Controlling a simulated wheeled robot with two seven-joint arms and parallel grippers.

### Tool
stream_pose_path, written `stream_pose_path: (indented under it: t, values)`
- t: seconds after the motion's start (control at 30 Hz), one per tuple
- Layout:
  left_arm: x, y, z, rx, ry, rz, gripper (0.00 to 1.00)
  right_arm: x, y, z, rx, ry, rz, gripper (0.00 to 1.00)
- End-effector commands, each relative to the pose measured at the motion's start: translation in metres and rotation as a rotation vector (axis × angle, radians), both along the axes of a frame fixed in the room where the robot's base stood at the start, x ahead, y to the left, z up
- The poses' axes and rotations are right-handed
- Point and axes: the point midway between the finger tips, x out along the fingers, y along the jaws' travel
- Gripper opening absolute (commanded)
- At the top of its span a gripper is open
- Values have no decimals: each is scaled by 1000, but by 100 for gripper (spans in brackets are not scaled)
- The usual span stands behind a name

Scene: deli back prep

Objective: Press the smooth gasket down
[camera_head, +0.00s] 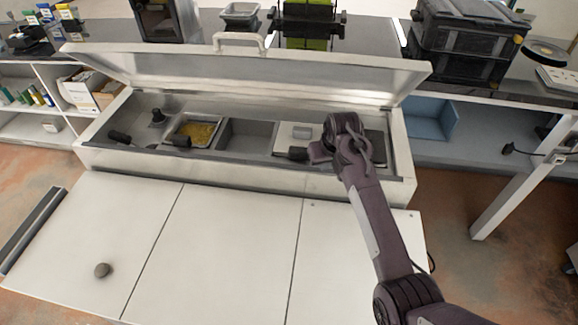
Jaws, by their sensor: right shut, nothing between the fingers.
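A steel prep counter (250,176) stands with its lid (250,68) raised. A thin dark strip (230,155) runs along the inside of its front rim and may be the gasket; I cannot tell its surface. My right gripper (318,154) is shut and empty over the right part of the well, close to the front rim. My right arm and wrist hide part of the well and rim there. I cannot tell whether the gripper touches anything. My left gripper is not in view.
White panels (225,240) lie below the front rim. Black cases (465,40) stand at the back right.

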Motion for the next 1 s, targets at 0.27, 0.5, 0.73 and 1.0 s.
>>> stream_pose_path:
  t: [0.27,0.5,0.73,1.0]
  values:
    - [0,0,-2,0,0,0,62,0,0,-6,0,1,0,0]
    - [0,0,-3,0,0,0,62,0,0,-11,0,0,0,0]
    - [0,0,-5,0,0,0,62,0,0,-16,0,1,0,0]
    - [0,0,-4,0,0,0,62,-1,0,-19,-1,6,0,0]
